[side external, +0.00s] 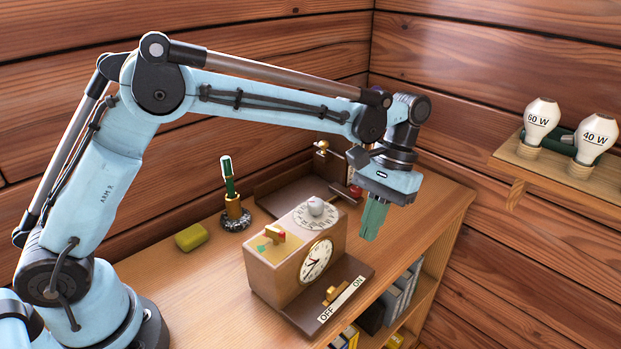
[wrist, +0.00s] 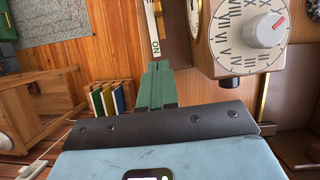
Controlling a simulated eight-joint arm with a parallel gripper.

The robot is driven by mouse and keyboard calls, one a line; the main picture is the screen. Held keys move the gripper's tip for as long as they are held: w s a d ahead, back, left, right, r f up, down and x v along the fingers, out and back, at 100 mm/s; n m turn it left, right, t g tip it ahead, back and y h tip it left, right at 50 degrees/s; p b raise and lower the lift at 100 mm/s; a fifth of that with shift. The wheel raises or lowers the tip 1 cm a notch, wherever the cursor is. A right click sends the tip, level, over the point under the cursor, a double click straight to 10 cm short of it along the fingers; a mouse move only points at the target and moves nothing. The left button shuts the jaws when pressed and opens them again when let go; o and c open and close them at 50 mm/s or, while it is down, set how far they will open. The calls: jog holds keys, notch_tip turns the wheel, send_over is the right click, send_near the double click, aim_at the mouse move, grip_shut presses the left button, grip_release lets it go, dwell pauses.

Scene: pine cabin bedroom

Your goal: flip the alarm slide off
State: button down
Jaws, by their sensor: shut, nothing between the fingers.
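A wooden clock (side external: 272,268) stands on the desk, with a round face on its front and a grey knob on a numbered dial on top. A brass alarm slide (side external: 331,294) sits on the dark ledge before the face, beside a white strip (side external: 342,298) marked OFF and ON. The slide looks near the strip's middle; its exact setting is unclear. My gripper (side external: 372,222) is shut and empty, pointing down above and beyond the ON end.
A pen in a holder (side external: 233,212) and a yellow-green block (side external: 191,237) stand left of the clock. Another brass-fitted wooden item stands behind it, partly hidden. Two bulbs (side external: 541,122) sit on a wall shelf at right.

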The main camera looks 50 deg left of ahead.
jog(key=shift+v, duration=1.55)
jog(key=shift+a, duration=0.1)
jog(key=s+a+r+t, duration=0.1)
jog(key=a+t, duration=0.1)
jog(key=s+a+r+t, duration=0.1)
jog(key=s+a+r, duration=0.1)
jog(key=a, duration=0.1)
jog(key=s+a+r+t, duration=0.1)
jog(key=s+a+t, duration=0.1)
jog(key=a, duration=0.1)
jog(key=shift+s+a+r+t+h, duration=0.25)
jog(key=shift+t+h, duration=0.05)
jog(key=s+a+f+m+t+y, duration=0.1)
jog(key=s+a+f+t, duration=0.2)
jog(key=s+a+t, duration=0.3)
jog(key=shift+s+a+f, duration=0.25)
jog(key=shift+s+a, duration=0.2)
jog(key=shift+s, duration=0.25)
